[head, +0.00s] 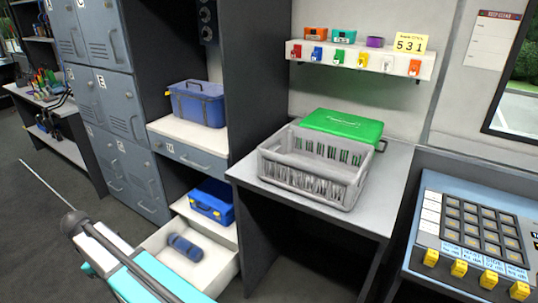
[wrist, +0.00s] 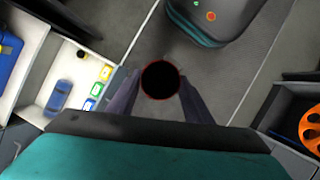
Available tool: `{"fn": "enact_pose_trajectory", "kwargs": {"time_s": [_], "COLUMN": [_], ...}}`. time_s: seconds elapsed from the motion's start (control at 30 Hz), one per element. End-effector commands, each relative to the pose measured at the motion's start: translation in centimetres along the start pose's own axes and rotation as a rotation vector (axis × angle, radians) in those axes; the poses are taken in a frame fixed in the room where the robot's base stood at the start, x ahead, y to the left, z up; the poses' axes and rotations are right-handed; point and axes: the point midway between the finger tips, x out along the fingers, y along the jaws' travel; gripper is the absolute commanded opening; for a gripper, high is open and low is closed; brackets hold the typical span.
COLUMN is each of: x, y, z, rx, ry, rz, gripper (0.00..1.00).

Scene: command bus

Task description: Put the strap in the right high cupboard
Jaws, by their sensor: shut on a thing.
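In the wrist view, my gripper (wrist: 160,78) is shut on a dark round thing (wrist: 160,82) with a thin reddish rim, seen end-on between the two dark fingers. I cannot tell whether this is the strap. The head view does not clearly show the fingers; a teal and white part with a long dark rod stands at the lower left. A dark blue object (head: 185,247) lies in the open low drawer (head: 222,266), and it also shows in the wrist view (wrist: 60,96). No high cupboard can be made out in either view.
Grey lockers (head: 103,95) stand at the left. A blue box (head: 197,103) sits on a shelf above a blue case (head: 212,201). A grey basket (head: 312,182) and a green case (head: 342,125) stand on the counter. A keypad console (head: 475,230) is at the right.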

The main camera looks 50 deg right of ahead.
Motion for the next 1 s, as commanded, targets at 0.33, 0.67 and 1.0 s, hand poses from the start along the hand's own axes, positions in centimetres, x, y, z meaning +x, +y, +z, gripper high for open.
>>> {"fn": "enact_pose_trajectory", "kwargs": {"time_s": [0.33, 0.67, 1.0], "x": [0.1, -0.2, -4.4], "y": [0.5, 1.7, 8.9], "z": [0.2, 0.8, 4.4], "rx": [0.008, 0.015, -0.026], "ry": [0.0, 0.0, 0.001], "rz": [-0.004, -0.006, 0.013], "gripper": [0.21, 0.21, 0.21]}}
